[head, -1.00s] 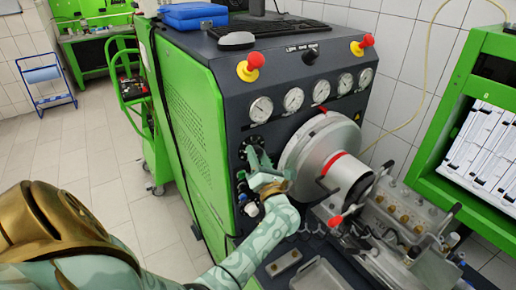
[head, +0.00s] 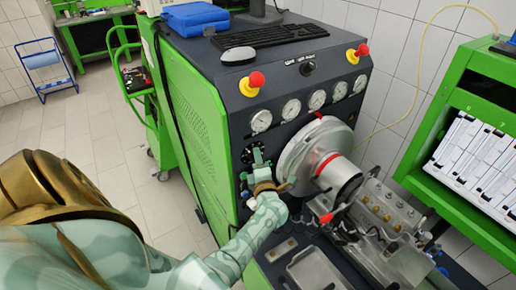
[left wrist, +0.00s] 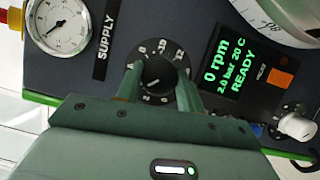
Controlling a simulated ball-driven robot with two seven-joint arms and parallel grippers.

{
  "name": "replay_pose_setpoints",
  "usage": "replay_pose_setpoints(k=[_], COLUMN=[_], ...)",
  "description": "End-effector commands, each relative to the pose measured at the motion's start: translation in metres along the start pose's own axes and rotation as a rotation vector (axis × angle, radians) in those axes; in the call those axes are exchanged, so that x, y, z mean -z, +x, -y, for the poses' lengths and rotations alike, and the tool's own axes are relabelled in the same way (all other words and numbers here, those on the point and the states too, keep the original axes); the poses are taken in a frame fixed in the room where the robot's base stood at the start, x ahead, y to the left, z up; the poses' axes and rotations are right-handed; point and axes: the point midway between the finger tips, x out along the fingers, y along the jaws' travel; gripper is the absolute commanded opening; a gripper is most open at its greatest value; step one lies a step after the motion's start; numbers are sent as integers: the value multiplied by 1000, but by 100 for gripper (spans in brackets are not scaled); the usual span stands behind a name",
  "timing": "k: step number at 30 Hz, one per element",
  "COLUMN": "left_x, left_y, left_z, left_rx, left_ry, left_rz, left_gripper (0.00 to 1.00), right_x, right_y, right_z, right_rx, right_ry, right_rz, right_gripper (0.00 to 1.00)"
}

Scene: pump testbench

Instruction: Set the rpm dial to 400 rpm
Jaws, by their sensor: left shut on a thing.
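The rpm dial (left wrist: 154,70) is a round black knob with a ring of white numbers, on the dark front panel. In the left wrist view, the two green fingers of my left gripper (left wrist: 158,82) stand on either side of its centre knob and are shut on it. In the head view my left gripper (head: 258,163) is at the panel below the leftmost gauge and hides most of the dial. The display (left wrist: 228,70) beside the dial reads 0 rpm, 2.0 bar, 20 C, READY. My right gripper is not in view.
A large silver round housing (head: 300,150) stands out close right of my left gripper. Several gauges (head: 261,121) line the panel above, with a red and yellow stop button (head: 252,84). A white knob (left wrist: 296,124) is beyond the display. Metal trays and fittings lie below right.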

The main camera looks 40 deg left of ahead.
Motion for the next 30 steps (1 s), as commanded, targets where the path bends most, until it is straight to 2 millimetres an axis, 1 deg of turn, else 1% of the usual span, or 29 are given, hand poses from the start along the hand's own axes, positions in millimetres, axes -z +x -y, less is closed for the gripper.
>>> replay_pose_setpoints(k=[1, 6, 21, 22, 23, 24, 30], left_x=[0, 0, 0, 0, 0, 0, 0], left_y=[0, 0, 0, 0, 0, 0, 0], left_z=[-3, -2, 0, 0, 0, 0, 0], left_rx=[6, 22, 28, 28, 28, 28, 28], left_ry=[14, 54, 72, 72, 72, 72, 71], left_rz=[-1, 0, 1, 1, 1, 1, 1], left_gripper=[15, 15, 15, 40, 49, 59, 59], right_x=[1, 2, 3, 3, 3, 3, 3], right_y=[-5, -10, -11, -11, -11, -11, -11], right_z=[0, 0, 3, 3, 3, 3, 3], right_rx=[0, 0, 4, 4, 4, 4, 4], right_ry=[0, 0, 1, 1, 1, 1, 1], right_rz=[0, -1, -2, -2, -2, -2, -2], right_gripper=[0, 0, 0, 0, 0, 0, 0])
